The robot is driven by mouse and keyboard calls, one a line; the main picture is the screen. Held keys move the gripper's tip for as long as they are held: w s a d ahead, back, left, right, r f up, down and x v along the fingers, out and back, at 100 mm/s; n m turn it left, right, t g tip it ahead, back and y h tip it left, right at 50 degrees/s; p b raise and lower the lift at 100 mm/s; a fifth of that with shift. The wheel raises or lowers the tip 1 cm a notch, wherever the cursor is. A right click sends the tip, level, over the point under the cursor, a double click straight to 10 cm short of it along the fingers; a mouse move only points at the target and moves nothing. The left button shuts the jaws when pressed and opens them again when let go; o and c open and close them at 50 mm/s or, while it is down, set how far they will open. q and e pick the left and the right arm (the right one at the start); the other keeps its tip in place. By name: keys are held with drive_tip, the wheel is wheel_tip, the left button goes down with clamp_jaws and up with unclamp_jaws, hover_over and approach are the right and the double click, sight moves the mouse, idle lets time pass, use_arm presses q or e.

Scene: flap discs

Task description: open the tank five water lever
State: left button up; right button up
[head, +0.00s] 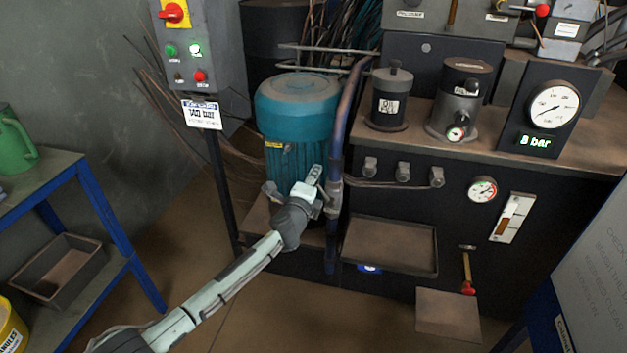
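No label naming tank five is readable, so I cannot tell which part is its water lever. A small lever with a red end (467,272) hangs low on the front of the dark cabinet at the right. A blue pipe (343,125) runs down beside the teal motor (297,115), with a grey fitting low on it. My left gripper (315,182) is in front of the motor's lower right side, close to the pipe and fitting. I cannot tell if it touches them. Its fingers are small and seen end-on, so their opening is unclear. My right gripper is out of view.
The dark cabinet (400,215) carries gauges, a sight glass (512,217) and a tray (390,247). A control box (197,50) on a post stands left of the motor. A blue-framed shelf (100,210) is at the left. A pale panel (597,260) is at the right.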

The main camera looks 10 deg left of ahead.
use_arm(q)
drive_tip(key=shift+s, duration=0.1)
drive_tip(key=s+r, duration=0.2)
drive_tip(key=s, duration=0.9)
drive_tip(key=shift+s+a+r, duration=0.15)
drive_tip(key=shift+s+a, duration=0.05)
drive_tip(key=shift+s, duration=0.1)
drive_tip(key=s+a+f+n+g+y, duration=0.1)
drive_tip(key=s+a+f+n+g, duration=0.2)
drive_tip(key=s+a+f+n, duration=0.25)
drive_tip(key=s+a+f+n+g+y, duration=0.2)
drive_tip(key=s+f+n+g, duration=0.15)
drive_tip(key=s+f, duration=0.4)
drive_tip(key=s+a+f+n+g, duration=0.1)
drive_tip(key=s+f+n+g, duration=0.2)
drive_tip(key=s, duration=0.7)
drive_tip(key=s+a+f+n+g+h, duration=0.1)
drive_tip(key=s+a+f+n+g, duration=0.1)
drive_tip(key=s+f+n, duration=0.5)
drive_tip(key=s+f+g, duration=0.1)
drive_tip(key=s+f, duration=0.2)
drive_tip(key=shift+s+a+f, duration=0.15)
drive_tip(key=shift+a+f, duration=0.05)
